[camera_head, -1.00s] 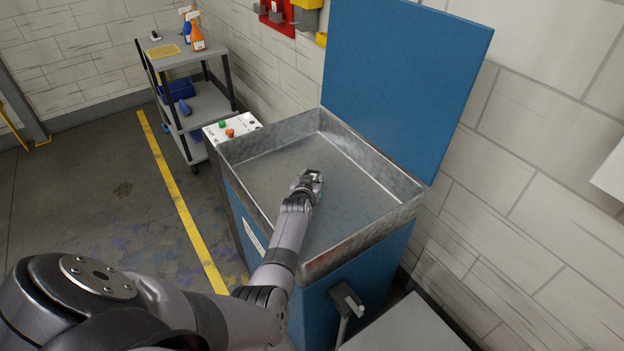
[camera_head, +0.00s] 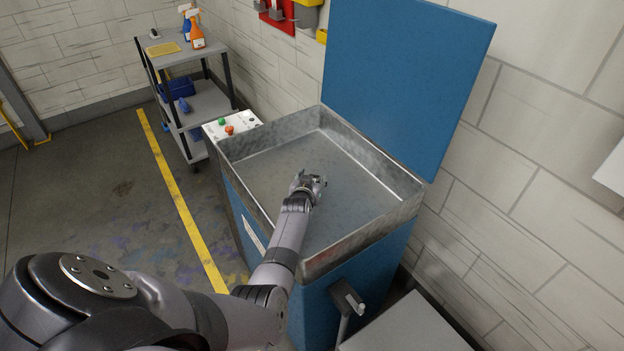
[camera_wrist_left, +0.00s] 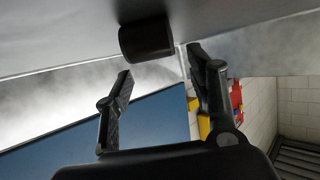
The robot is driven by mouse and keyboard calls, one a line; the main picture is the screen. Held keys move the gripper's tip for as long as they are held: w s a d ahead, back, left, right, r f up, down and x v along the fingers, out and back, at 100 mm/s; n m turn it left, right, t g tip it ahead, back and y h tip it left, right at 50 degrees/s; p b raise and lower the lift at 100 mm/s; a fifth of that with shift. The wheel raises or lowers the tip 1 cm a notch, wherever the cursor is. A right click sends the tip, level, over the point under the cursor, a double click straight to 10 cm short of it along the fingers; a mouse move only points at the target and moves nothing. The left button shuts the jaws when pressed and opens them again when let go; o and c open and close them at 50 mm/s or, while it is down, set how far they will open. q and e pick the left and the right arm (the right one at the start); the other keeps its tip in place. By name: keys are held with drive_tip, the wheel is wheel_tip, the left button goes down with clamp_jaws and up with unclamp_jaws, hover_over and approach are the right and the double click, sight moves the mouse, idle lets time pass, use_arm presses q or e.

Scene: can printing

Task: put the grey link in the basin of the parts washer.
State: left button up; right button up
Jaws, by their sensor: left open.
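The parts washer (camera_head: 348,300) is a blue cabinet with an open grey metal basin (camera_head: 262,178) on top. My left gripper (camera_head: 311,182) is inside the basin, over the middle of its floor. In the left wrist view its two fingers (camera_wrist_left: 160,82) are spread apart with nothing between them. A short dark grey cylindrical piece, which appears to be the grey link (camera_wrist_left: 146,38), shows just beyond the fingertips, against the basin's grey surface and apart from the fingers. In the head view I cannot make it out clearly beside the gripper. My right gripper is out of view.
The blue lid (camera_head: 405,80) stands raised behind the basin. A control box (camera_head: 234,128) with green and red buttons is at its left. A grey cart (camera_head: 190,65) with spray bottles stands farther left. A grey surface (camera_head: 405,328) lies at the front right.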

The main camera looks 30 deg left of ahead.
use_arm(q)
drive_tip(key=shift+r+p, duration=0.5)
drive_tip(key=shift+r, duration=0.05)
drive_tip(key=shift+s+d+r, duration=0.1)
drive_tip(key=shift+s+r, duration=0.05)
drive_tip(key=shift+s, duration=0.05)
drive_tip(key=v, duration=0.6)
drive_tip(key=shift+s+d+r+p, duration=0.1)
drive_tip(key=shift+s+d+p, duration=0.05)
drive_tip(key=shift+s+p, duration=0.15)
drive_tip(key=shift+s+r, duration=0.1)
drive_tip(key=shift+s, duration=0.05)
drive_tip(key=shift+c, duration=0.3)
idle(0.3)
